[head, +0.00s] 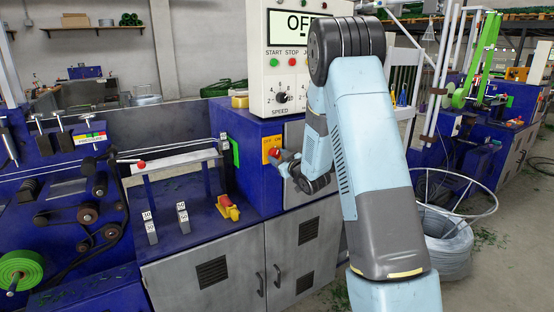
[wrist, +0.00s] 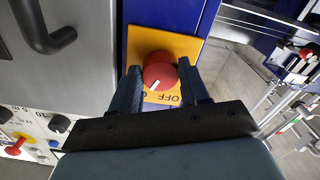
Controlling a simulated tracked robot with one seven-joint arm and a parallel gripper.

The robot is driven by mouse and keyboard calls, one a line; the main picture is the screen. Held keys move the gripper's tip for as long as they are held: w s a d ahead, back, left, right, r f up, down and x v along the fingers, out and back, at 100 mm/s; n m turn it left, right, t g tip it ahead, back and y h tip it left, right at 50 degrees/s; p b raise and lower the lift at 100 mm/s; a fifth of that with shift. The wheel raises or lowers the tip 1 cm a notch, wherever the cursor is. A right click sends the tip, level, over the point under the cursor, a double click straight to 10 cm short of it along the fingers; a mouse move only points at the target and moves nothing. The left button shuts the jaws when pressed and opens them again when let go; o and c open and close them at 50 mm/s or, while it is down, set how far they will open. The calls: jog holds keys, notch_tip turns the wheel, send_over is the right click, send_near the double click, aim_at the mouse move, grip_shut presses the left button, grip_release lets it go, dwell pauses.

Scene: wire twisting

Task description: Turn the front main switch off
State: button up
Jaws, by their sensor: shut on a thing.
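The front main switch is a red round knob (wrist: 160,72) on a yellow-orange plate (wrist: 142,40). In the wrist view its white mark points down and a little left, and the word OFF shows upside down at the plate's lower right. In the head view the plate (head: 266,143) is on the blue cabinet's front, and the knob (head: 275,153) is partly hidden by my gripper (head: 279,160). In the wrist view my gripper (wrist: 159,76) has one finger on each side of the knob and is shut on it.
A control box (head: 284,62) above the cabinet has a display reading OFF, buttons and a speed dial. Grey doors with handles (head: 260,284) lie below. A rail (head: 172,161) and a yellow-red part (head: 228,208) stand left. A wire coil (head: 447,250) is on the floor right.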

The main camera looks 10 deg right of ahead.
jog(key=n, duration=0.3)
jog(key=shift+a+n, duration=0.1)
jog(key=shift+n, duration=0.3)
jog(key=n, duration=0.3)
jog(key=shift+n, duration=0.3)
jog(key=n, duration=0.6)
jog(key=shift+s+f, duration=0.1)
jog(key=shift+n, duration=0.3)
jog(key=o, duration=1)
jog(key=shift+o, duration=0.2)
jog(key=v, duration=1.3)
jog(key=shift+s, duration=0.25)
